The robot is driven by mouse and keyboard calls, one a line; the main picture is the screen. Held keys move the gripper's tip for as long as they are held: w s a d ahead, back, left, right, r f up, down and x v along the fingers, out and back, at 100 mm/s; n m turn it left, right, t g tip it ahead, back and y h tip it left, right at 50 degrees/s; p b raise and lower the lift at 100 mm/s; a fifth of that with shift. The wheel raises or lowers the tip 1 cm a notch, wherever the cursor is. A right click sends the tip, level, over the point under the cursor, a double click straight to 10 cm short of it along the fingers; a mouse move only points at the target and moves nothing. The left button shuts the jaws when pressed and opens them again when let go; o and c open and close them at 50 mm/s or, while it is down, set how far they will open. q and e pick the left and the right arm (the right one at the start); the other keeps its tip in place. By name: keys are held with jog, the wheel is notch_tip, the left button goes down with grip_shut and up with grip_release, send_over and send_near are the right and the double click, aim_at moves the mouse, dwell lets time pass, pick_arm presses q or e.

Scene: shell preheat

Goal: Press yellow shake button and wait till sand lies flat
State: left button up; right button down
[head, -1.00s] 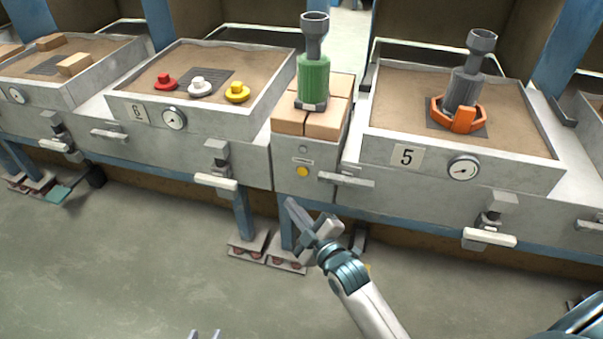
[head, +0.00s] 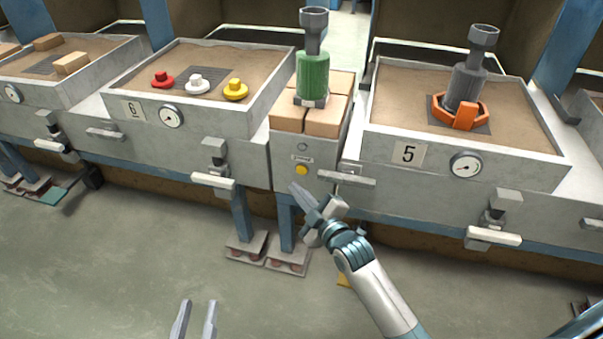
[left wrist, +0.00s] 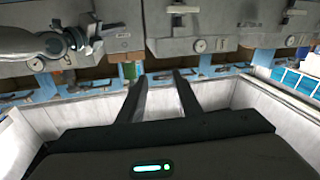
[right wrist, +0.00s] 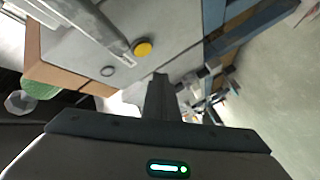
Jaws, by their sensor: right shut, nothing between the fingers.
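The yellow button (head: 301,170) is on the grey panel below the brick-topped stand, and it also shows in the right wrist view (right wrist: 142,47). My right gripper (head: 294,188) is shut and empty, its tip just below and left of the button in the head view. A gap shows between them in the right wrist view, where the fingers (right wrist: 160,80) are pressed together. My left gripper (head: 195,318) is open and empty, low in the head view. Sand (head: 520,110) fills bed 5 around an orange-collared grey burner; sand (head: 205,60) in bed 6 looks fairly level.
A green cylinder (head: 313,75) stands on tan bricks (head: 325,118) above the panel. Red (head: 162,79), white (head: 197,86) and yellow (head: 235,90) knobbed pieces lie in bed 6. Handles (head: 346,179) jut from the bed fronts. The floor in front is clear.

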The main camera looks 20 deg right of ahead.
aim_at(302, 170)
pick_arm(q)
jog(key=shift+s+d+r+t, duration=0.15)
jog(key=shift+r+t, duration=0.25)
jog(key=shift+r, duration=0.5)
pick_arm(e)
jog(key=shift+w+d, duration=0.5)
jog(key=shift+w, duration=0.2)
jog(key=shift+w+d, duration=0.45)
jog(key=shift+w, duration=0.25)
pick_arm(q)
jog(key=shift+s+f, duration=0.1)
pick_arm(e)
jog(key=shift+w+d, duration=0.1)
jog(key=shift+w, duration=0.05)
pick_arm(q)
jog(key=shift+r, duration=0.3)
pick_arm(e)
jog(key=shift+w+d, duration=0.15)
jog(key=shift+w, duration=0.05)
